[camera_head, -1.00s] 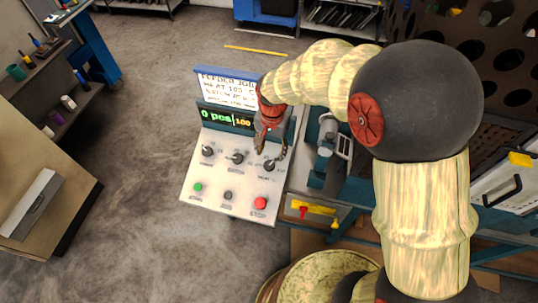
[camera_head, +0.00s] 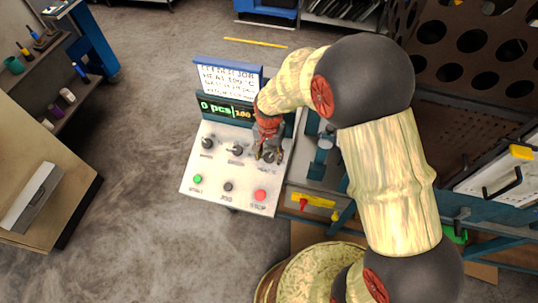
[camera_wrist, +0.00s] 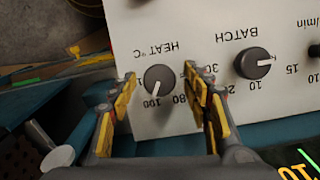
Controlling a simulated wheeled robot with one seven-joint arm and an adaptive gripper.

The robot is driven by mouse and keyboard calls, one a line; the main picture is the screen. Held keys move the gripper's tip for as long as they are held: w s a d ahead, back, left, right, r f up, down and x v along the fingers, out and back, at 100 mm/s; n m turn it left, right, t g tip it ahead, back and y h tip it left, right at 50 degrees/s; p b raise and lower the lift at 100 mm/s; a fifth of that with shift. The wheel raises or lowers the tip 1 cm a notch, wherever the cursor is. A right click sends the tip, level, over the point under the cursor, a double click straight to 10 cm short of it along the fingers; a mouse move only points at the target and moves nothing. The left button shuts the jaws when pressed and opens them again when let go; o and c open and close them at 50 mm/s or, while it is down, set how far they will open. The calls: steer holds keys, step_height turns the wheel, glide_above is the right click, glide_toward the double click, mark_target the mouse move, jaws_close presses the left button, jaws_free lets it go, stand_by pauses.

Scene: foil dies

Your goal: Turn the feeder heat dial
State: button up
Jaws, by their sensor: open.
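The heat dial (camera_wrist: 157,80) is a round dark knob on a white panel, labelled HEAT °C upside down in the wrist view. Its white mark points down and slightly left in that view, near the printed number below it. In the head view it is the rightmost knob (camera_head: 268,157), partly covered by my gripper (camera_head: 268,148). My gripper is open in the wrist view (camera_wrist: 160,84), with one yellow-and-grey finger on each side of the dial. A gap shows between the fingers and the knob.
The batch dial (camera_wrist: 255,63) sits just right of my right finger in the wrist view. Green (camera_head: 198,179), dark (camera_head: 228,187) and red (camera_head: 260,195) buttons line the panel's front. A display (camera_head: 226,108) and a printed sign (camera_head: 228,78) stand behind.

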steer(key=shift+c, duration=0.7)
steer(key=c, duration=1)
steer(key=shift+n, duration=0.3)
steer(key=n+h, duration=0.1)
steer(key=n, duration=0.1)
steer(key=n+p, duration=0.1)
steer(key=n, duration=0.2)
steer(key=shift+a+h, duration=0.15)
steer(key=shift+h, duration=0.25)
steer(key=n, duration=0.2)
steer(key=n+h, duration=0.1)
steer(key=n, duration=0.2)
steer(key=shift+a+n+h, duration=0.1)
steer(key=shift+n+h, duration=0.2)
steer(key=shift+t, duration=0.3)
steer(key=o, duration=1.1)
steer(key=shift+o, duration=0.2)
